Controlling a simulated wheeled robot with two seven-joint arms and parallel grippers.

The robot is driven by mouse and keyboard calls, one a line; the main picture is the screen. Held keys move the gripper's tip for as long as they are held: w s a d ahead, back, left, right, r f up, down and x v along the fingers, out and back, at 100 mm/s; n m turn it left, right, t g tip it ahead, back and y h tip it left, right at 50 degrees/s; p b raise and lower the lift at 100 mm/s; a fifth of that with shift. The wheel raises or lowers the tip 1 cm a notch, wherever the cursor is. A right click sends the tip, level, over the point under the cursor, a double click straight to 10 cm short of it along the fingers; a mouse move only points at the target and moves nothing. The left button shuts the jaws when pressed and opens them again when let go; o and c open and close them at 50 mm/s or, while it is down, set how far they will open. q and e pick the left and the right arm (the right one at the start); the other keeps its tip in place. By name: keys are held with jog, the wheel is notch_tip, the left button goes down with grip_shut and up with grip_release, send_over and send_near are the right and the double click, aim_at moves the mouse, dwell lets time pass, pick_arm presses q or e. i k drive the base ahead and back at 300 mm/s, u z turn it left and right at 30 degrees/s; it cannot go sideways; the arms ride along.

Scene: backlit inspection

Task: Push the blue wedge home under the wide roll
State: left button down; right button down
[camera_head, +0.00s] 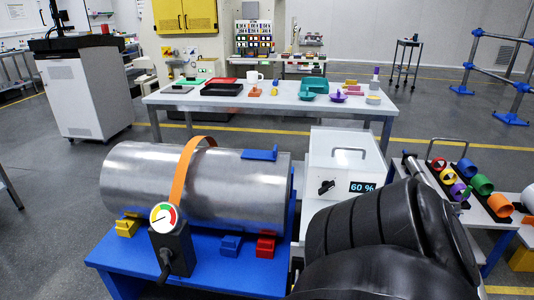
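The wide roll (135,180) is a large grey metal cylinder lying lengthwise on a blue bench (205,277). An orange strap (183,172) passes over it. The blue wedge (230,245) sits on the bench at the roll's near side, right of centre. I cannot tell whether it touches the roll or how far under it reaches. A red wedge (266,246) stands just right of it, and a yellow wedge (127,227) is at the roll's left end. Neither of my grippers is in view. A black arm of mine fills the lower right.
A black box with a round dial gauge (163,215) stands in front of the roll, left of the blue wedge. A white box (340,160) showing 60 % is behind right. A rack of coloured rings (480,185) is at right. A table (290,102) with trays stands behind.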

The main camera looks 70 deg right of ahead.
aim_at(231, 245)
jog(key=k, duration=0.15)
jog(key=z, duration=2.3)
jog(key=i, duration=1)
jog(key=z, duration=0.05)
